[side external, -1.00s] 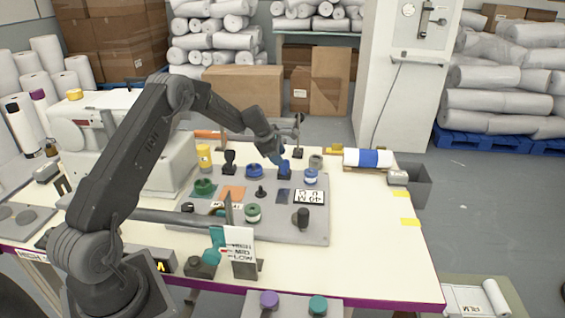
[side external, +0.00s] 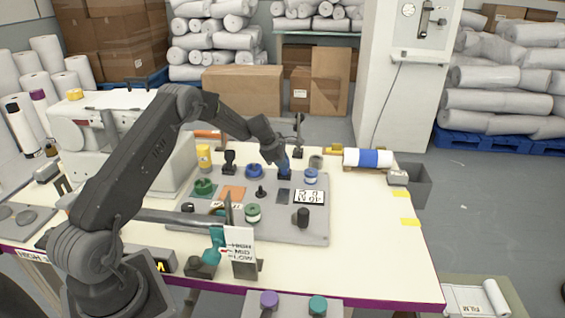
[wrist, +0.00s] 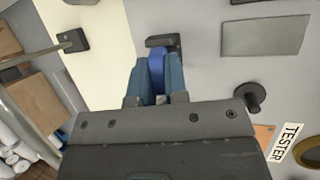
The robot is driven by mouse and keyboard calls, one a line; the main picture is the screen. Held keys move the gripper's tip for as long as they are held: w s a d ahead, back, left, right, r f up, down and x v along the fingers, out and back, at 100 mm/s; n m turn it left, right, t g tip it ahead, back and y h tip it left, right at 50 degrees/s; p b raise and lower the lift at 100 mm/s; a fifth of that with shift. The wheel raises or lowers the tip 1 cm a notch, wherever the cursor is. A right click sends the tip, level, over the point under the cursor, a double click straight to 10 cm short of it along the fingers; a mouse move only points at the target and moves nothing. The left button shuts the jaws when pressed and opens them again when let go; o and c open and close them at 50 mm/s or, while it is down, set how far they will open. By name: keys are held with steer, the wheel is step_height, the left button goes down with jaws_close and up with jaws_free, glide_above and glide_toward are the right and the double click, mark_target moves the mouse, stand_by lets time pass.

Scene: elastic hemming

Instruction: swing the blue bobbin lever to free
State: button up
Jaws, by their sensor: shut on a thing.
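The blue bobbin lever (wrist: 156,72) shows in the wrist view as a blue handle between my two blue-grey fingers, by a dark bracket (wrist: 163,42) on the grey panel. My gripper (wrist: 158,78) is shut on it, with a finger on each side. In the side view my gripper (side external: 284,166) reaches down to the back of the grey panel (side external: 290,232). There the fingers hide most of the lever, and I cannot tell its angle.
A blue knob (side external: 254,170) stands left of my gripper and a blue-and-white spool (side external: 310,177) to its right. A black upright part (side external: 229,162) and a green knob (side external: 204,187) stand farther left. A blue-banded roll (side external: 368,158) lies at the table's back right.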

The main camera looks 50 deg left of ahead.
jaws_close()
steer(key=shift+d+t, duration=0.25)
steer(key=shift+t, duration=0.15)
steer(key=shift+s+f+y, duration=0.1)
steer(key=shift+s+y, duration=0.15)
steer(key=shift+y, duration=0.25)
steer(key=o, duration=0.7)
jaws_free()
steer(key=v, duration=1.3)
steer(key=shift+s+r, duration=0.2)
steer(key=shift+s, duration=0.25)
steer(key=shift+d, duration=0.1)
